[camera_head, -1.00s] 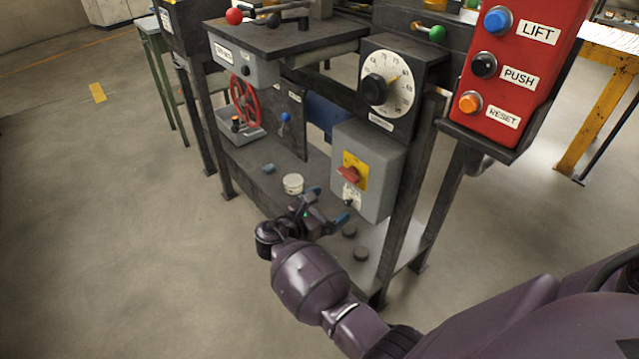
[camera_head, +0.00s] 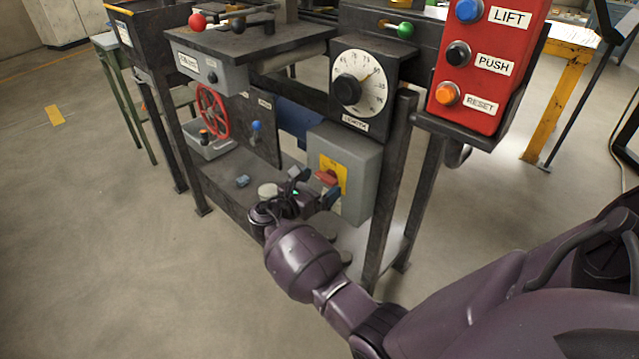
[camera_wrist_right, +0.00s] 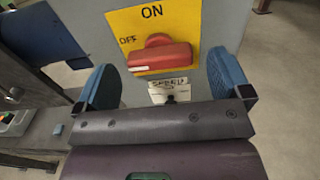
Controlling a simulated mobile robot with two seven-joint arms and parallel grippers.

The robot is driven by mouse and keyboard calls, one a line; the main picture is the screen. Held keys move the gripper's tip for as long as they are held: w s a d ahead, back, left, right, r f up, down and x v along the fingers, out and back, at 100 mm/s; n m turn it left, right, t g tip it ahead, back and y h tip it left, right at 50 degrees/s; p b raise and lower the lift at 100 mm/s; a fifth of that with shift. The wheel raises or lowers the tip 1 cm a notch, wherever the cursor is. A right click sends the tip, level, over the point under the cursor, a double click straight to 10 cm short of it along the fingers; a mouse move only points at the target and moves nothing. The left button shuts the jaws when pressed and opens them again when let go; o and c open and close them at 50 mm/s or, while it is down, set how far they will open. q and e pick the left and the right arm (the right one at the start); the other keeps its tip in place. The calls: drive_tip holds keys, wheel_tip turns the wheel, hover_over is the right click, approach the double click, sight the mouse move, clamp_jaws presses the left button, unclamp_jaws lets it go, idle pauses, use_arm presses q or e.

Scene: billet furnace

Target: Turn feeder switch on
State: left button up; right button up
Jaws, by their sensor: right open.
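A grey box (camera_head: 359,152) on the stand has a yellow plate (camera_wrist_right: 121,25) with a red rotary handle (camera_head: 326,178). In the right wrist view the red handle (camera_wrist_right: 163,55) lies horizontal, beside the word OFF at its upper left, with ON above it. A white label below the plate is hard to read. My right gripper (camera_head: 314,184) is open in front of the box. In the wrist view its blue fingers (camera_wrist_right: 166,80) stand wide on either side of the handle, apart from it. My left gripper is not in view.
A dial (camera_head: 358,83) sits above the box, and a red panel (camera_head: 483,72) with LIFT, PUSH and RESET buttons stands to the right. A red handwheel (camera_head: 213,111) and a blue-knobbed lever (camera_head: 256,128) are to the left. A dark stand leg (camera_head: 388,190) is right of the box.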

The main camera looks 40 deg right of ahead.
drive_tip(key=shift+d, duration=0.55)
drive_tip(key=c, duration=0.9)
drive_tip(key=shift+c, duration=0.2)
